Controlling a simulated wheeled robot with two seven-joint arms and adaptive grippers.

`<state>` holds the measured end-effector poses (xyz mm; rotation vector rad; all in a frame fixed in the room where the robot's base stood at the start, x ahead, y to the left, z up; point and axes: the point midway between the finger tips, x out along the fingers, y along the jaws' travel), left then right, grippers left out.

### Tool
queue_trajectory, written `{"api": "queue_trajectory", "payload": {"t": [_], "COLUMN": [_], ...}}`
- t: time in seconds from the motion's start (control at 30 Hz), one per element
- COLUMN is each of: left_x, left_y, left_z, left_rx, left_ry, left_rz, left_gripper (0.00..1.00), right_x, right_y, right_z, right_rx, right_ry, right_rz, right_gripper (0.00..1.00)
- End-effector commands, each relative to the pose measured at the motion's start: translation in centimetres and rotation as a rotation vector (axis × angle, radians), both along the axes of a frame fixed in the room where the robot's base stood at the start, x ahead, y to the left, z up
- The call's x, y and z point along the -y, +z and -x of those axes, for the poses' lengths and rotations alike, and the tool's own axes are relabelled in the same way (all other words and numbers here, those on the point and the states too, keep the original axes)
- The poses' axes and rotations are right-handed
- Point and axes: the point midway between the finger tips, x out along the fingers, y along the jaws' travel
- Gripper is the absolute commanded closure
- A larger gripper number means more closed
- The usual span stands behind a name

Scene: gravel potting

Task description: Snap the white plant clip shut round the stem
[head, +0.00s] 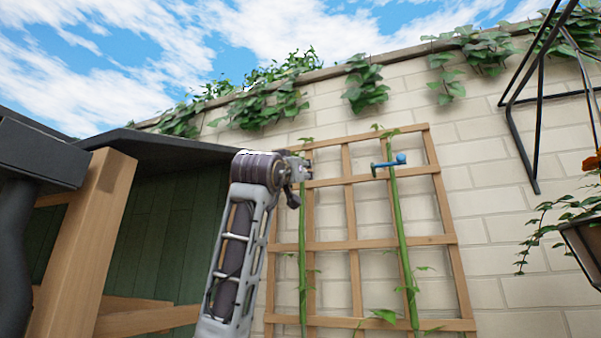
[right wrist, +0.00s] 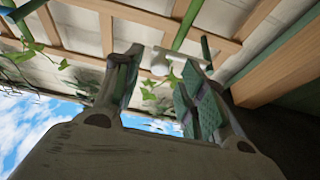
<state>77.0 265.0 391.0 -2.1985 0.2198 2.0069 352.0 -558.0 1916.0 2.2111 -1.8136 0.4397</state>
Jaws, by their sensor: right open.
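The white plant clip (right wrist: 161,64) shows in the right wrist view between and just beyond my right gripper's fingers, beside the green stem (right wrist: 187,22). I cannot tell whether its jaws are closed round the stem. In the head view, the right gripper (head: 302,170) is up at the left stem (head: 302,235), near the top of the trellis, and hides most of the clip. In the right wrist view the fingers (right wrist: 158,88) are spread apart, with no firm hold seen on the clip. My left gripper is not in view.
A wooden trellis (head: 353,243) stands against the pale brick wall (head: 492,215). A blue clip (head: 391,162) sits at the right stem (head: 398,220). A dark-roofed green shed (head: 150,235) is at left. A black metal bracket (head: 539,110) and hanging planter (head: 588,240) are at right.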

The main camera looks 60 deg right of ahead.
Motion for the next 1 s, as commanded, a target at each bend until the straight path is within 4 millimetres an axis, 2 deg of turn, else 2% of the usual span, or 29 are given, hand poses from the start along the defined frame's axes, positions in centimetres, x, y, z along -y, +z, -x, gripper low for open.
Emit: {"api": "queue_trajectory", "payload": {"t": [0.5, 0.7, 1.0], "left_x": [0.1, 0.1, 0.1], "left_y": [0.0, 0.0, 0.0], "left_z": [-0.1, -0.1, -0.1], "left_rx": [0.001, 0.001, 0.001], "left_ry": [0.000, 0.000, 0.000], "left_rz": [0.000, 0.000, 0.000], "left_gripper": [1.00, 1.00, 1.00], "right_x": [-6.8, -8.2, -8.4], "right_y": [-2.8, -3.4, -3.5], "right_z": [1.3, 1.5, 1.6], "right_rx": [-0.001, 0.000, 0.000], "right_ry": [0.003, 0.002, 0.001], "right_rz": [0.002, 0.002, 0.001], "right_gripper": [0.59, 0.59, 0.59]}}
